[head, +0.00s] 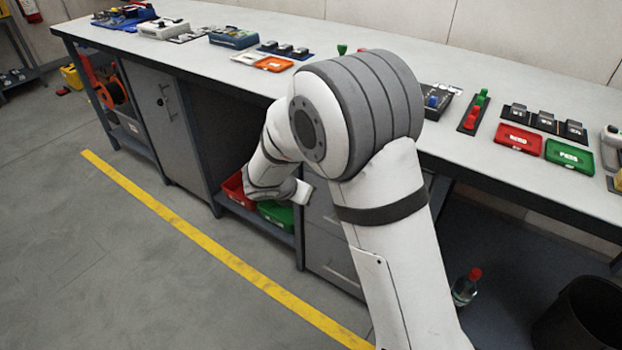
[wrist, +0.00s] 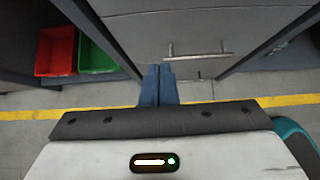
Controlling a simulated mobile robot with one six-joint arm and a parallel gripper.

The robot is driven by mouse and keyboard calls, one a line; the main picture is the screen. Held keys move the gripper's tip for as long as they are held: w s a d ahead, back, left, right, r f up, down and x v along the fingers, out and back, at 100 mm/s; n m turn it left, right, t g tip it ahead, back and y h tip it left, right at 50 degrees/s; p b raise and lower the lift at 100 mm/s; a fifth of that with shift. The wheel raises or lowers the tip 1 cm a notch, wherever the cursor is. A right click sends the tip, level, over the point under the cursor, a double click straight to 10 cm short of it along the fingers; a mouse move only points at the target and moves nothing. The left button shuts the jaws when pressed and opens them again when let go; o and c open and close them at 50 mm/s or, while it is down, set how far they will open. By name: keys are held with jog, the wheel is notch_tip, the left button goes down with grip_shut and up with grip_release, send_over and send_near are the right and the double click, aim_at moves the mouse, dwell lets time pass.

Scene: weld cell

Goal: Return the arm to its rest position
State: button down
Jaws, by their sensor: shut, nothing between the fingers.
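My arm rises from the bottom of the head view, bends in front of the workbench and reaches down toward the bench's lower front. My gripper (wrist: 159,70) shows in the wrist view with its two blue fingers together and nothing between them. It points toward the grey drawer front (wrist: 185,40) with a bar handle. In the head view the arm's elbow hides part of the bench top, and I cannot make out the fingers there.
The workbench (head: 225,60) carries several devices, a red tray (head: 518,138) and a green tray (head: 569,155). A red bin (head: 233,187) and green bin (head: 276,214) sit on the shelf below. A bottle (head: 466,287) and black bin (head: 585,318) stand right.

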jog(key=s+d+r+m+g+p, duration=0.2)
jog(key=s+d+r+m+p, duration=0.3)
jog(key=d+r+m, duration=0.4)
jog(key=s+d+r+m+g+p, duration=0.2)
jog(key=s+d+r+m+p, duration=0.4)
jog(key=r, duration=0.5)
jog(key=s+d+r+m+y+p, duration=0.2)
jog(key=s+r+m+p, duration=0.3)
jog(key=s+r+m, duration=0.2)
jog(key=s+d+r+m+g+y+p, duration=0.1)
jog(key=s+d+r+m+y+p, duration=0.1)
jog(key=s+r+m, duration=0.5)
jog(key=s+d+p, duration=0.1)
jog(key=s+p, duration=0.1)
jog(key=shift+d+m+y+p, duration=0.3)
jog(key=shift+m+p, duration=0.05)
jog(key=shift+m, duration=0.05)
